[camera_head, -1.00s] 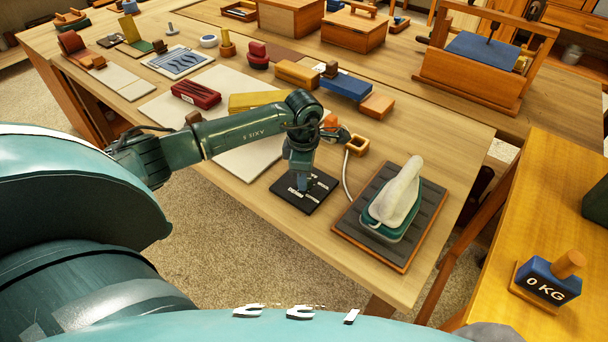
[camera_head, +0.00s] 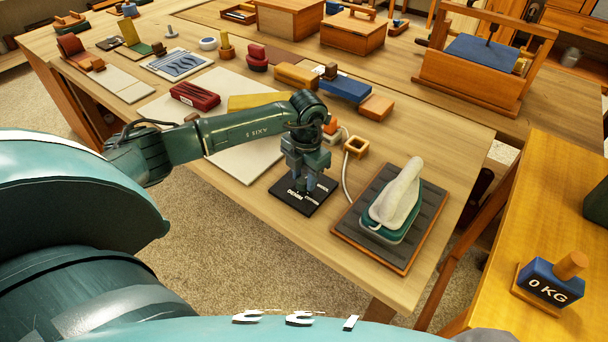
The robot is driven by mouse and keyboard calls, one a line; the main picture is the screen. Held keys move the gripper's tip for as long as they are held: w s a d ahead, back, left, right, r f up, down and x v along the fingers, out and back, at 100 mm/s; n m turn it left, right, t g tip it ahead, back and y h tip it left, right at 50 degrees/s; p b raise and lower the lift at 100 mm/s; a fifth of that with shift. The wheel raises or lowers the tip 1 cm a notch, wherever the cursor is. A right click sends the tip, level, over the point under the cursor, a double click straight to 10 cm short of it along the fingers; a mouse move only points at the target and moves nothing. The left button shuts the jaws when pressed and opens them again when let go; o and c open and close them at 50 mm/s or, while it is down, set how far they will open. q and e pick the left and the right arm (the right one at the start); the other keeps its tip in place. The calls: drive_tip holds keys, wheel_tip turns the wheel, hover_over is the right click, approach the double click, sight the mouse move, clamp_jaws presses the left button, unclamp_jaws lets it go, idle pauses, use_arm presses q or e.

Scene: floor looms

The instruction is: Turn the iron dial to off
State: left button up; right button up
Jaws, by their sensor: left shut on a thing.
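A small black panel with white lettering (camera_head: 318,203) lies flat near the front edge of the wooden table; part of the word "DENIM" is readable. My left gripper (camera_head: 304,190) points down onto the panel's middle and is shut on the dial there, which it hides almost wholly. Where the dial points cannot be seen. The iron (camera_head: 396,200), with a pale handle and teal body, rests on a dark ridged mat with a wooden rim (camera_head: 355,240), right of the panel. My right gripper is not in view.
A pale cord (camera_head: 347,180) runs between panel and mat, near a small wooden square ring (camera_head: 356,147). Wooden blocks (camera_head: 377,107) and a red box (camera_head: 196,95) lie behind my left arm. A blue "0 KG" weight (camera_head: 547,283) stands on the right-hand table.

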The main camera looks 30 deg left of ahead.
use_arm(q)
drive_tip(key=shift+n, duration=1.8)
drive_tip(key=o, duration=1)
drive_tip(key=shift+r, duration=0.15)
drive_tip(key=r, duration=1.3)
drive_tip(key=shift+w+d+b, duration=0.1)
drive_tip(key=shift+d+b, duration=0.15)
drive_tip(key=shift+b, duration=0.1)
drive_tip(key=shift+f, duration=0.1)
